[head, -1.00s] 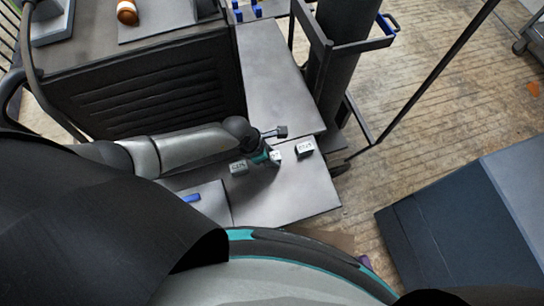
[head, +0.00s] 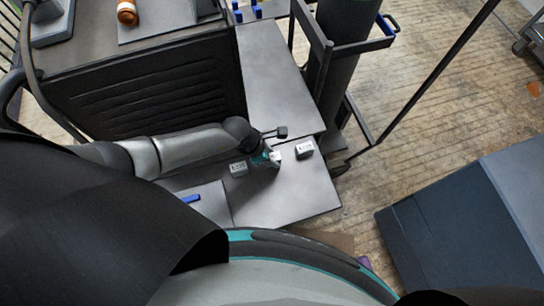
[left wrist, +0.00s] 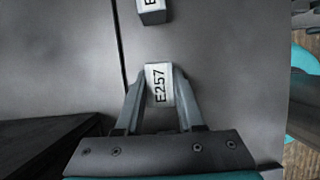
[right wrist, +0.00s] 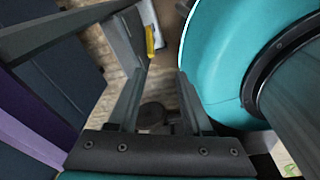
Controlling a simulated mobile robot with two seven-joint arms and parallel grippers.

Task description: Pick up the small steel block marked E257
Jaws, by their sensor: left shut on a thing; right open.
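The small steel block marked E257 (left wrist: 159,86) sits between the fingertips of my left gripper (left wrist: 155,95), its label readable in the left wrist view. My left gripper (head: 272,160) is shut on this block, low at the grey table top. In the head view the block (head: 276,156) is only a small pale patch at the fingertips. I cannot tell whether it touches the table. My right gripper (right wrist: 155,90) is open, with nothing between its fingers, away from the table.
Two similar labelled blocks flank the left gripper: one on the left (head: 238,169), one on the right (head: 304,150). Part of one block (left wrist: 152,10) shows ahead in the left wrist view. A dark cabinet (head: 150,85) and a dark post (head: 340,60) stand behind. The table's front right is clear.

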